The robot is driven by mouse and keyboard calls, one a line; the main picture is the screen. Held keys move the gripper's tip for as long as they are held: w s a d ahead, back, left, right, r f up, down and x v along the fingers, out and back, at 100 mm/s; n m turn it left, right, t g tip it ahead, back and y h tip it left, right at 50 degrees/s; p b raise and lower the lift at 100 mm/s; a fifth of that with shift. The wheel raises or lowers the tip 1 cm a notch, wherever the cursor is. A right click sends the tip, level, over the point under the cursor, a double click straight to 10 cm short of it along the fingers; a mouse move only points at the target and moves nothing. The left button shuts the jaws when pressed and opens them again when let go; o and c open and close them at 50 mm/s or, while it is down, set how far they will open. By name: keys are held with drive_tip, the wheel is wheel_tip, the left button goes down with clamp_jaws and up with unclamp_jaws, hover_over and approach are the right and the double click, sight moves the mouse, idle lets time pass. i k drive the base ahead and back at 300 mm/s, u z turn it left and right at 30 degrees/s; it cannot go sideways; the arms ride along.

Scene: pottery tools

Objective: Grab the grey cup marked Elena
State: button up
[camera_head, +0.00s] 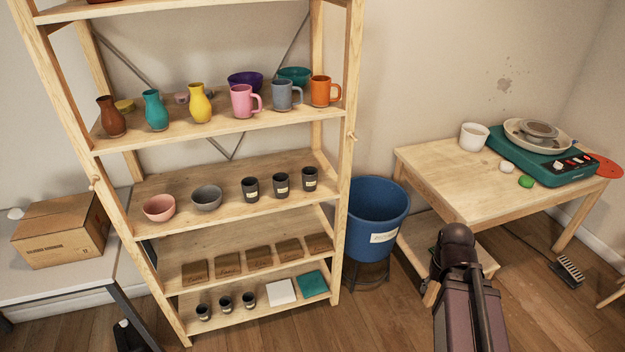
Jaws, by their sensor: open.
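Three dark grey cups with pale labels stand upright in a row on the middle shelf: the left cup (250,195), the middle cup (280,192) and the right cup (309,184). Three smaller dark cups with pale labels stand on the bottom shelf: left (203,316), middle (225,307), right (248,303). The writing on all of these labels is too small to read, so I cannot tell which says Elena. A blue-grey mug (283,97) stands on the upper shelf. Part of my arm shows at the lower right, but my gripper is not in view.
A pink bowl (159,209) and a grey bowl (206,200) stand left of the middle-shelf cups. The wooden shelf post (345,170) is at their right. A blue bucket (376,220) and a worktable (440,172) stand farther right. A cardboard box (60,232) is at left.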

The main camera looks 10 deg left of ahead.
sight(310, 180)
drive_tip(key=i, duration=0.9)
